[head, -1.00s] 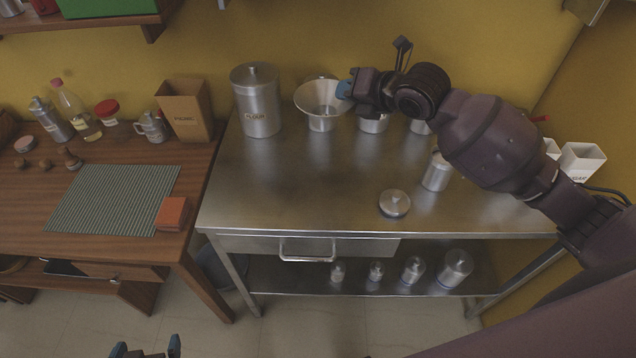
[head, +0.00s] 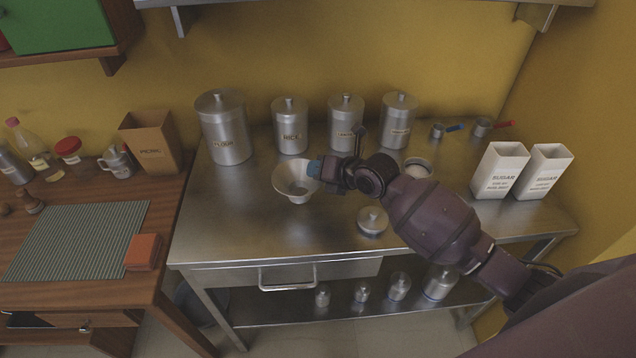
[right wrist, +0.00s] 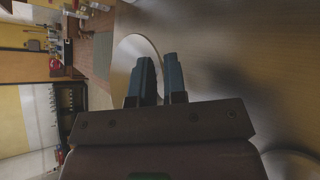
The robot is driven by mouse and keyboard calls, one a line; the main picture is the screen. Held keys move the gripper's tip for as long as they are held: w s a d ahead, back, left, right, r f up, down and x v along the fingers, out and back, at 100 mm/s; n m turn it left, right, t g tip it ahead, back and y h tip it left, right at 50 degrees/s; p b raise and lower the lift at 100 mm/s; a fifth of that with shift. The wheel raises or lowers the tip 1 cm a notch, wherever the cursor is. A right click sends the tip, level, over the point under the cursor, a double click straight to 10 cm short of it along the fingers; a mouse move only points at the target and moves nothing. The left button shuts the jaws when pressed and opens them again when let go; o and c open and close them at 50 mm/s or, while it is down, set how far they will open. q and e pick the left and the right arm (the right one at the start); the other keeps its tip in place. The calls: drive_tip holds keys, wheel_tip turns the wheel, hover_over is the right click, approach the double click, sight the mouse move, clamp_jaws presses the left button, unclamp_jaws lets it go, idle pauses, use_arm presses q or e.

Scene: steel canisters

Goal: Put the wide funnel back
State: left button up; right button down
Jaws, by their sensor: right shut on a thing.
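The wide funnel (head: 295,178) is a steel cone with a short spout pointing down. My right gripper (head: 319,169) is shut on the right side of its rim and holds it upright in front of the rice canister. Whether the spout touches the steel table cannot be told. In the right wrist view, the blue fingers (right wrist: 160,82) are close together at the pale curved funnel rim (right wrist: 128,52); most of the funnel is hidden there. My left gripper is not in view now.
Flour (head: 222,130), rice (head: 290,127) and two more lidded canisters line the back of the steel table (head: 225,225). An open canister (head: 418,168), partly behind my arm, and a loose lid (head: 372,220) stand nearer. Two sugar boxes (head: 500,168) are at right. The table's front left is clear.

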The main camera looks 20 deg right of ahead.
drive_tip(key=shift+f, duration=2.1)
drive_tip(key=shift+f+b, duration=0.15)
drive_tip(key=shift+b, duration=0.2)
drive_tip(key=c, duration=1.2)
unclamp_jaws()
drive_tip(key=shift+o, duration=0.2)
drive_tip(key=shift+s+d+r, duration=0.1)
drive_tip(key=shift+r, duration=0.15)
drive_tip(key=p+v, duration=0.1)
drive_tip(key=v, duration=1)
drive_tip(key=shift+s, duration=0.3)
drive_tip(key=shift+d+r, duration=0.1)
drive_tip(key=shift+r, duration=0.05)
